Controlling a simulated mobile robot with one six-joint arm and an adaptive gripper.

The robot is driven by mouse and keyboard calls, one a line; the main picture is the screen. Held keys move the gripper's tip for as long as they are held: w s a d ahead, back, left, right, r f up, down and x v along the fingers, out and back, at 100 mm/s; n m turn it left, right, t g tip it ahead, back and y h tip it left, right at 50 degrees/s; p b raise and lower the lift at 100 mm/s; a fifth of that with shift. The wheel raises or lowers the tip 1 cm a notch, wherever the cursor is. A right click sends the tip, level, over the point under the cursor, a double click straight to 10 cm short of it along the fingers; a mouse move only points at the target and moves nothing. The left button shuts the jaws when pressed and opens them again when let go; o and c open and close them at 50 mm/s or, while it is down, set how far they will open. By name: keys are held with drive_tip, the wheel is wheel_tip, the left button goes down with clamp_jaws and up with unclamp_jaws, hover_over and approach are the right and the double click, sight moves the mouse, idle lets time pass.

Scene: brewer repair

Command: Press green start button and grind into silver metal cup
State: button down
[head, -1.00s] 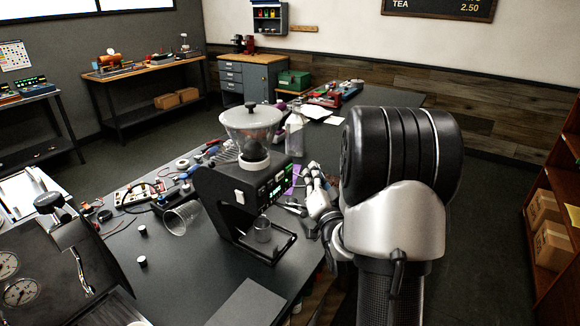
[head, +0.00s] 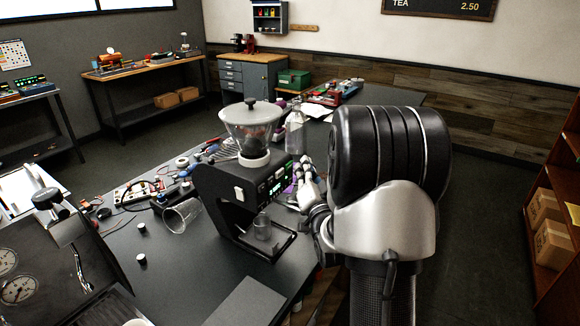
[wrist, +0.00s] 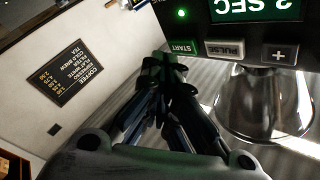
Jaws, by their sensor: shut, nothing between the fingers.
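The black grinder (head: 222,190) with a clear hopper (head: 250,128) stands on the dark bench. The small silver cup (head: 262,227) stands under its spout, on the drip tray. In the wrist view the panel appears upside down, with the green START button (wrist: 183,47), the PULSE button (wrist: 224,49), a plus button (wrist: 279,54) and a display reading 2 SEC (wrist: 258,8). A small green light (wrist: 181,13) is lit. My gripper (wrist: 160,62) is shut and empty, its tips right beside START. I cannot tell whether they touch it.
A tipped clear beaker (head: 182,214) lies left of the grinder. Several tools and cables lie behind it. A clear bottle (head: 294,130) stands beyond my gripper. The espresso machine (head: 45,275) is at front left. Bench in front of the grinder (head: 190,275) is mostly clear.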

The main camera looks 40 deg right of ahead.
drive_tip(key=shift+w+a, duration=0.1)
drive_tip(key=shift+w, duration=0.05)
idle(0.7)
drive_tip(key=shift+w+a+b, duration=0.1)
drive_tip(key=shift+w+b, duration=0.15)
drive_tip(key=shift+b, duration=0.15)
drive_tip(key=shift+w+a+b, duration=0.15)
drive_tip(key=shift+w+b, duration=0.15)
drive_tip(key=shift+w, duration=0.05)
idle(0.5)
drive_tip(key=shift+s, duration=0.1)
drive_tip(key=shift+s+d+b, duration=0.3)
drive_tip(key=shift+s+b, duration=0.1)
drive_tip(key=shift+s, duration=0.25)
drive_tip(key=s, duration=0.1)
drive_tip(key=s+d+b, duration=0.1)
drive_tip(key=s, duration=0.1)
drive_tip(key=s+d, duration=0.1)
drive_tip(key=shift+s, duration=0.3)
idle(0.9)
